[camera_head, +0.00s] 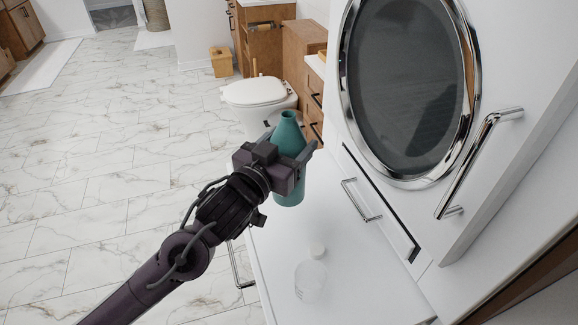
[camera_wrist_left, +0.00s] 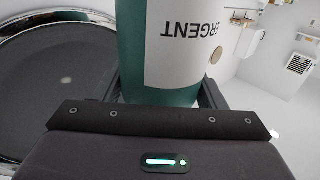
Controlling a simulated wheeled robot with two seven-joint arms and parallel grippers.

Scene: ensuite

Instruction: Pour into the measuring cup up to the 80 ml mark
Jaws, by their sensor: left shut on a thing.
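A teal detergent bottle (camera_head: 288,185) is held upright in my left gripper (camera_head: 289,146), above or at the far end of a white surface. My left gripper is shut around the bottle's body. In the left wrist view the bottle (camera_wrist_left: 150,60) fills the upper middle, with a white label reading "ERGENT" upside down. A small clear vessel (camera_head: 310,279), which looks like the measuring cup, stands on the white surface nearer to me. The cup's marks and contents are too small to read. My right gripper is not in view.
The white surface (camera_head: 345,285) has clear room around the vessel. On the right is a white appliance with a round chrome-rimmed door (camera_head: 408,85) and a chrome handle (camera_head: 478,160). A toilet (camera_head: 258,93) and wooden cabinets (camera_head: 303,60) stand behind. Marble floor is open at left.

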